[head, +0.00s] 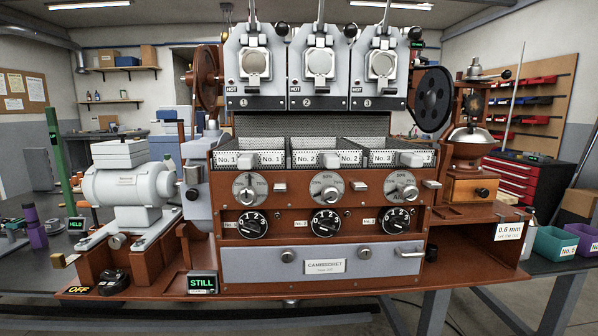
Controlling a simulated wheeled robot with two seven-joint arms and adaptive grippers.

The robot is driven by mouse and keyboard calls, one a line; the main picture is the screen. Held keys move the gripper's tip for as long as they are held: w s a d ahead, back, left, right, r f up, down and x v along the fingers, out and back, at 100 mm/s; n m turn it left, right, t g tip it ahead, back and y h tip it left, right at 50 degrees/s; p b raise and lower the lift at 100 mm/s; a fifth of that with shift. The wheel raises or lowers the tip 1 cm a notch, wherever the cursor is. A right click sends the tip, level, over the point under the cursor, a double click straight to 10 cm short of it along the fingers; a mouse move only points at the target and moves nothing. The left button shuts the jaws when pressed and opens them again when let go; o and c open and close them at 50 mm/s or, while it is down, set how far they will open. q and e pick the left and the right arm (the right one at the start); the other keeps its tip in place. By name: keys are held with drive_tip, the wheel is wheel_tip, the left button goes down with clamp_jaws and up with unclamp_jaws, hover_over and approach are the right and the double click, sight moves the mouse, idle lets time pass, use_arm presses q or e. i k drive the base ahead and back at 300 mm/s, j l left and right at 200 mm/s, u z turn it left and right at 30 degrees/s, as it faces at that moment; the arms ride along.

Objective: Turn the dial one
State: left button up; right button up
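A sample roaster with a reddish-brown body (290,290) stands on the bench in the head view. Its front has an upper row of round silver dials with percent marks: left (250,187), middle (327,188) and right (401,187). Below is a row of black dials with white figures: left (252,223), middle (325,223) and right (395,220). The left dials sit below the tray front labelled No. 1 (271,158). Exact pointer settings are too small to read surely. Neither of my grippers is in view.
A grey drawer (324,266) with a handle lies below the dials. A black knob (114,281) sits near an OFF sign (79,290), and a STILL display (202,283) stands at the front left. A grey motor (128,185) is left, a grinder (470,150) right. Space before the dials looks clear.

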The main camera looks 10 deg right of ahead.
sight(248, 196)
drive_tip(key=k+j+z, duration=0.35)
drive_tip(key=k+j, duration=0.2)
drive_tip(key=j, duration=0.15)
drive_tip(key=k+j+z, duration=0.3)
drive_tip(key=k+j, duration=0.25)
drive_tip(key=k, duration=0.05)
